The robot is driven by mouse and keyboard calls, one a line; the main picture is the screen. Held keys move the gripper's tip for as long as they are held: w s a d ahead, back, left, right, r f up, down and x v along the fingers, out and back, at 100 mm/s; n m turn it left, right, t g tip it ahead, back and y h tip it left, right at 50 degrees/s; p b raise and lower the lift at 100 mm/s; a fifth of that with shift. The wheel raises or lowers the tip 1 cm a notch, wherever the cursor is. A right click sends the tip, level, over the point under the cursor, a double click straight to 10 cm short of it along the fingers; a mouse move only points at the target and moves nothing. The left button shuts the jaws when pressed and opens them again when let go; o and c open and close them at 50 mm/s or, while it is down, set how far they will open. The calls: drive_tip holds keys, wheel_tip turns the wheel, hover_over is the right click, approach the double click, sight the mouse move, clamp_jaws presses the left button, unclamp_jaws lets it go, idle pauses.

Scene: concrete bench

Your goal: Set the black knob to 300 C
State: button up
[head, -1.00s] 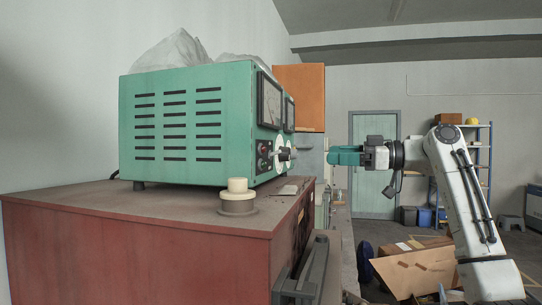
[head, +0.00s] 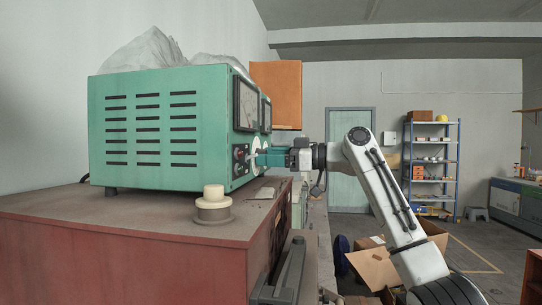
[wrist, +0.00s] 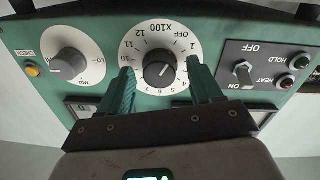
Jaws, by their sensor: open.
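The black knob (wrist: 158,72) sits at the centre of a round white dial (wrist: 158,48) marked x100, with numbers and OFF around its rim. The lettering appears upside down in the wrist view. A small pale mark shows on the knob, but the exact setting it points to is unclear. My gripper (wrist: 161,72) is open, with one teal finger on each side of the knob and gaps between. In the head view, my gripper (head: 262,157) reaches the front of the green instrument (head: 150,130); the knob is hidden there behind the fingers.
A second dial knob (wrist: 70,63) and yellow button (wrist: 33,70) are on the left of the panel. A cream stepped cylinder (head: 213,205) stands on the red cabinet top (head: 90,203).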

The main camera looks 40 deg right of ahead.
drive_tip(key=shift+c, duration=0.4)
drive_tip(key=c, duration=1)
drive_tip(key=shift+o, duration=0.2)
drive_tip(key=shift+r, duration=0.1)
drive_tip(key=m+p, duration=0.2)
drive_tip(key=p, duration=0.1)
drive_tip(key=shift+r+m, duration=0.1)
drive_tip(key=shift+m, duration=0.3)
drive_tip(key=m+p, duration=0.4)
drive_tip(key=m, duration=0.1)
drive_tip(key=shift+r+g, duration=0.1)
drive_tip(key=shift+g, duration=0.2)
drive_tip(key=m+p, duration=0.4)
drive_tip(key=shift+d+m+p, duration=0.1)
drive_tip(key=shift+m+p, duration=0.85)
drive_tip(key=shift+m, duration=0.35)
drive_tip(key=shift+f, duration=0.2)
